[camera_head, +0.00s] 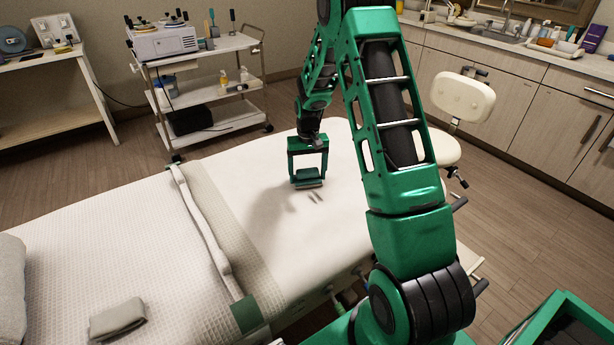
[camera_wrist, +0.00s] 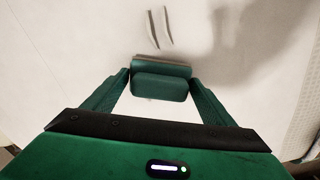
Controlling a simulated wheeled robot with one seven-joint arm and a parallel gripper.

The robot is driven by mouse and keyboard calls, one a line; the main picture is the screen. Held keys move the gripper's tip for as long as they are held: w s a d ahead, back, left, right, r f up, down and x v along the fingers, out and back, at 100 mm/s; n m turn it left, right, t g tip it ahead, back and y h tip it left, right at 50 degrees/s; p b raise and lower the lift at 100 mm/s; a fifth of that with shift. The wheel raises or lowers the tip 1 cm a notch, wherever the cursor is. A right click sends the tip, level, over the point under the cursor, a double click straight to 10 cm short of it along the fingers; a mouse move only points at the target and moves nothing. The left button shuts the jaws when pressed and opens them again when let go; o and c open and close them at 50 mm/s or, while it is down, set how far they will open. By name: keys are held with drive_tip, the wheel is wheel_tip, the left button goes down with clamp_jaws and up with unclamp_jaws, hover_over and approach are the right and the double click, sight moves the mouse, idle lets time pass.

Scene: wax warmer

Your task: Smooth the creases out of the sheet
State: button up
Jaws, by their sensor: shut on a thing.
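The white sheet (camera_head: 340,165) covers the right-hand part of the treatment bed. Two short, raised creases (camera_head: 315,197) lie on it side by side; they also show in the wrist view (camera_wrist: 160,28), just beyond my gripper. My gripper (camera_head: 308,180) points down close over the sheet, just behind the creases in the head view. Its fingers are shut on a dark green block (camera_wrist: 160,85) with a thin grey-brown edge on its far side. I cannot tell whether the block touches the sheet. The block appears apart from the creases.
A textured cream blanket (camera_head: 90,240) covers the bed's left part, with a long pale strap (camera_head: 205,225) across it. A folded grey cloth (camera_head: 118,319) lies in front. The sheet around the creases is clear.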

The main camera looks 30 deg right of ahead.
drive_tip(key=shift+w, duration=0.1)
drive_tip(key=shift+w+a, duration=0.1)
drive_tip(key=shift+w, duration=2.65)
drive_tip(key=shift+r, duration=0.1)
wheel_tip(320, 180, up, 7)
drive_tip(key=s+a+r, duration=0.1)
drive_tip(key=a+r, duration=0.3)
drive_tip(key=a, duration=0.4)
drive_tip(key=s+a+r, duration=0.2)
drive_tip(key=a+r, duration=0.3)
drive_tip(key=a, duration=0.3)
drive_tip(key=shift+s+r+n, duration=0.3)
drive_tip(key=shift+n, duration=0.1)
